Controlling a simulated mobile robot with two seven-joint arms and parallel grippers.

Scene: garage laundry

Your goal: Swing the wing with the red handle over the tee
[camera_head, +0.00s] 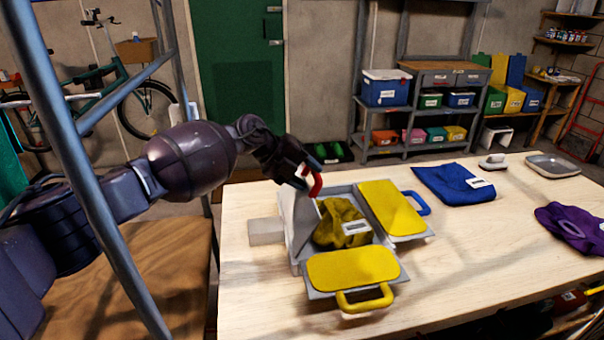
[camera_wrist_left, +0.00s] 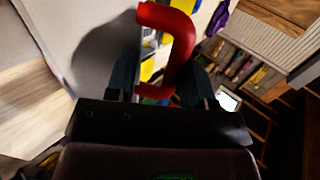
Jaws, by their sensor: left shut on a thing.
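The folding board has a grey frame and stands on the table with a mustard-yellow tee (camera_head: 335,226) bunched in its middle, a white label on it. The wing with the red handle (camera_head: 298,222) is tilted up steeply at the board's left side; its grey face also shows in the left wrist view (camera_wrist_left: 98,50). My left gripper (camera_head: 312,180) is shut on the red handle (camera_head: 316,187), which also shows between the fingers in the left wrist view (camera_wrist_left: 180,45). The yellow-padded wings with the blue handle (camera_head: 418,203) and the yellow handle (camera_head: 365,301) lie flat. My right gripper is out of view.
A folded blue cloth (camera_head: 452,184) lies right of the board, with a purple cloth (camera_head: 570,228) farther right. A grey tray (camera_head: 553,166) and an iron-like object (camera_head: 492,161) are at the far right back. The table's front right is clear.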

